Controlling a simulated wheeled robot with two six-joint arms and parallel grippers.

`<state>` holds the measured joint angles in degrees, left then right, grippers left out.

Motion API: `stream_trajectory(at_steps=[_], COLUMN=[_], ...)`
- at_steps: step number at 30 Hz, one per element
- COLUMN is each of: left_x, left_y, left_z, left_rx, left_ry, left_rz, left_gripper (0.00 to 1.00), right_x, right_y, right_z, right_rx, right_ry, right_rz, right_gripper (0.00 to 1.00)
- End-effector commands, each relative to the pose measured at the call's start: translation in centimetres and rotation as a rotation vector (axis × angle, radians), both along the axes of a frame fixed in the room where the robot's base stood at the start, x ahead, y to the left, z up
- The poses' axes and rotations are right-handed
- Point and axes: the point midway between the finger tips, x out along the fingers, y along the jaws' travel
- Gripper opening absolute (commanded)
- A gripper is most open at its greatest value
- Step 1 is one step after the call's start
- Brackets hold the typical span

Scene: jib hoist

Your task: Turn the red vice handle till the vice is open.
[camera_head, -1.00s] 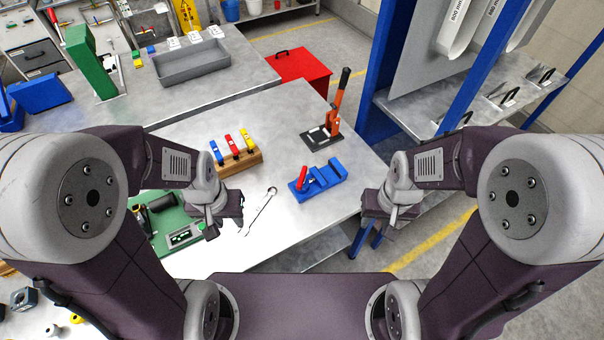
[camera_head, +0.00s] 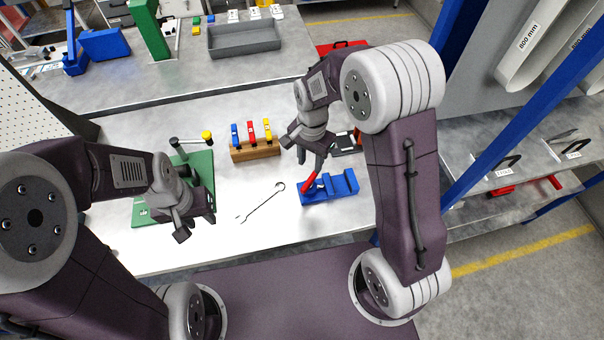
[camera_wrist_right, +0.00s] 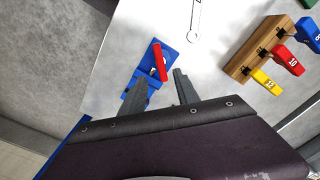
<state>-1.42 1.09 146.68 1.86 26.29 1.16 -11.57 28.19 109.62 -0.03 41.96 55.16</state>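The blue vice (camera_head: 342,184) stands on the steel workbench, and its red handle (camera_head: 310,181) sticks up at a slant from its left end. My right gripper (camera_head: 309,163) is open just above the handle in the head view, apparently not touching it. In the right wrist view the red handle (camera_wrist_right: 160,62) and blue vice (camera_wrist_right: 172,59) lie beyond the two parted fingers (camera_wrist_right: 157,92); part of the vice is hidden behind a finger. How far the jaws stand apart is unclear. My left gripper (camera_head: 196,228) is open and empty over the bench's left front.
A wooden block with coloured tags (camera_head: 254,150) stands behind the vice to the left. A hooked metal rod (camera_head: 263,203) lies left of the vice. A green board (camera_head: 196,170) is further left. A dark-based tool (camera_head: 345,146) is partly hidden behind my right arm.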

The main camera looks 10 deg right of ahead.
Motion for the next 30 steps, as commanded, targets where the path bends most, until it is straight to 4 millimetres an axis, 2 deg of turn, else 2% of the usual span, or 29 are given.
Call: stream_trajectory(at_steps=[5,7,15,18,22,29,30], left_x=[0.0,0.0,0.0,0.0,0.0,0.0,0.0], left_y=[0.0,0.0,0.0,0.0,0.0,0.0,0.0], left_z=[0.1,0.2,1.0,1.2,1.2,1.2,1.2], left_rx=[0.0,0.0,0.0,0.0,0.0,0.0,0.0], left_ry=[0.0,0.0,0.0,0.0,0.0,0.0,0.0], left_rz=[0.0,0.0,0.0,0.0,0.0,0.0,0.0], left_gripper=[0.36,0.36,0.36,0.36,0.36,0.36,0.36], right_x=[-0.2,-0.2,-0.3,-0.3,-0.2,-0.2,-0.2], right_y=[0.3,0.3,0.2,0.3,0.3,0.3,0.3], right_z=[-0.4,-1.1,-6.6,-8.1,-9.0,-9.2,-9.2], right_rx=[-0.001,-0.002,-0.002,-0.001,-0.001,-0.001,-0.001], right_ry=[0.006,0.008,0.01,0.008,0.005,0.003,0.003], right_rz=[0.009,0.009,0.009,0.009,0.009,0.009,0.009], right_gripper=[0.37,0.37,0.37,0.37,0.37,0.37,0.29])
